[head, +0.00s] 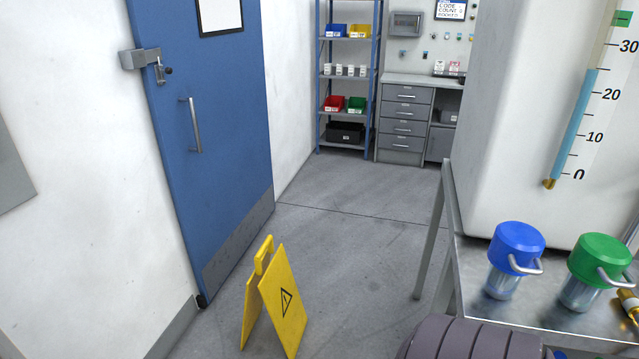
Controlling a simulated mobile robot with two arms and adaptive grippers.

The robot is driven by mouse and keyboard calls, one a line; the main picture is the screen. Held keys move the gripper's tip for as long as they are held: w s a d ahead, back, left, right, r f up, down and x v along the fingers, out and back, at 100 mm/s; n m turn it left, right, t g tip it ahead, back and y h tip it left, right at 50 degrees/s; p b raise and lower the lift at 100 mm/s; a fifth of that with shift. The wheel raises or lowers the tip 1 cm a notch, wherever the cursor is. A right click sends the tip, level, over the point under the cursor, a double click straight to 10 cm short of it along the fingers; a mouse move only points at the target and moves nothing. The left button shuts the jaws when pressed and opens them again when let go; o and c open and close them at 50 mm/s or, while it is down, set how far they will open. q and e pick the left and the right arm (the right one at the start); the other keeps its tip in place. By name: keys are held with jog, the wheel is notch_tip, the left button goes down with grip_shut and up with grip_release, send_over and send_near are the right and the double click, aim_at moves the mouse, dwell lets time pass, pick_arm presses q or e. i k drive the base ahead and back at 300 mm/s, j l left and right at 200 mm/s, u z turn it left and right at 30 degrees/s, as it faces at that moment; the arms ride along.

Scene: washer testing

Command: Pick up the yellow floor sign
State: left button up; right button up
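The yellow floor sign (282,302) stands open like an A-frame on the grey floor, at the lower middle of the head view. It has a handle (264,256) at its top and a black warning triangle on the panel facing right. The picture's lower edge is close to the foot of the front panel. Neither of my grippers is in view, and nothing is seen touching the sign.
A blue door (215,130) in the white wall is left of the sign. A metal table (540,318) with blue-capped (516,247) and green-capped (598,260) jars stands at right. A dark ribbed object (470,340) is at the bottom edge. Floor (350,195) behind the sign is clear up to the shelf (345,95) and drawers (404,120).

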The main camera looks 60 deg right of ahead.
aim_at(273, 282)
jog(key=z, duration=1.35)
jog(key=i+j+z, duration=0.1)
jog(key=i+j, duration=0.05)
jog(key=i, duration=0.05)
